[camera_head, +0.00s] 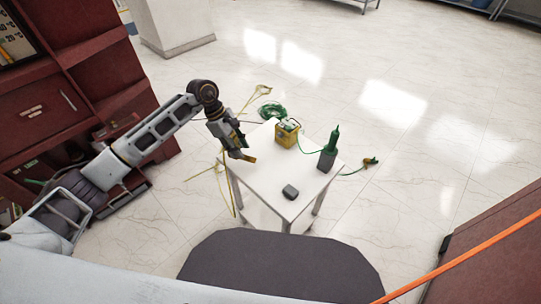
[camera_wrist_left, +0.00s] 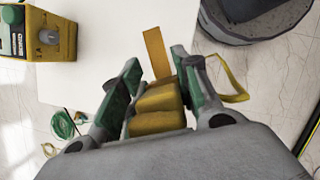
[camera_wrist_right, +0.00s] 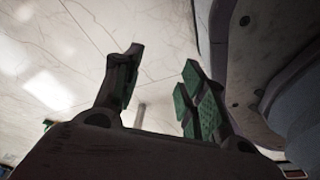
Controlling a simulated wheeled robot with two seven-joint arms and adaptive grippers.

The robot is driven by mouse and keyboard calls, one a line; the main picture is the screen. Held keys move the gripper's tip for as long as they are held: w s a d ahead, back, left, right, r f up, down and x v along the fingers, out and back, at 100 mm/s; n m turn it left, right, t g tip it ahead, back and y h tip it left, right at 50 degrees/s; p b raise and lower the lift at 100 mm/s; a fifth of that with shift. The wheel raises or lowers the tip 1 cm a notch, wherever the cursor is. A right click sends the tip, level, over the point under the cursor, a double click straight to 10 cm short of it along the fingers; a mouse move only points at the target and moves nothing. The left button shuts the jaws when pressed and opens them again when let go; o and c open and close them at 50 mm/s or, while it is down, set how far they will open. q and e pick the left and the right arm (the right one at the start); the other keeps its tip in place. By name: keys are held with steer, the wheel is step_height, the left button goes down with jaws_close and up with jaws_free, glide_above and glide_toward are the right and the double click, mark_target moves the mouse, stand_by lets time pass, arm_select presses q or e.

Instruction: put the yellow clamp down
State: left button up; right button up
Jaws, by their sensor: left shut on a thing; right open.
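My left gripper (camera_head: 241,147) is above the left edge of the white table (camera_head: 262,183) in the head view. It is shut on the yellow clamp (camera_wrist_left: 158,108), which shows between the green-padded fingers of the left gripper (camera_wrist_left: 157,80) in the left wrist view. A flat orange-yellow end of the clamp sticks out past the fingertips, over the white table top (camera_wrist_left: 100,80). I cannot tell whether the clamp touches the table. My right gripper (camera_wrist_right: 160,75) is open and empty in the right wrist view, and is out of the head view.
A yellow box (camera_head: 286,135), a grey device with a green top (camera_head: 328,155) and a small dark grey block (camera_head: 290,192) stand on the table. A green cable coil (camera_head: 272,111) and yellow cables lie on the floor. The table's front left part is clear. Red shelves (camera_head: 75,85) stand left.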

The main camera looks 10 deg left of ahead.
arm_select(q)
steer(key=n, duration=0.1)
steer(key=w+n+t, duration=0.1)
steer(key=shift+a+r+n, duration=0.2)
steer(key=shift+r+n, duration=0.05)
steer(key=shift+n, duration=0.05)
steer(key=shift+w+a+r+n+t+y+b, duration=0.3)
steer(key=shift+w+r+n+t, duration=0.3)
steer(key=shift+n, duration=1.15)
steer(key=shift+w+a+r+n+t+y+b, duration=0.25)
steer(key=shift+w+r+n+t+b, duration=0.3)
steer(key=shift+n, duration=1.25)
steer(key=shift+w+a+r+n+t+y+b, duration=0.4)
steer(key=shift+w+n+t, duration=0.35)
steer(key=shift+n, duration=1)
arm_select(e)
steer(key=shift+w+a+r, duration=0.4)
steer(key=shift+w+a, duration=0.1)
steer(key=shift+w, duration=0.2)
steer(key=shift+w+a+r, duration=0.45)
steer(key=shift+w, duration=0.25)
steer(key=shift+w+a+r, duration=0.4)
steer(key=shift+w+a, duration=0.1)
steer(key=shift+w, duration=0.2)
arm_select(q)
steer(key=shift+d, duration=0.1)
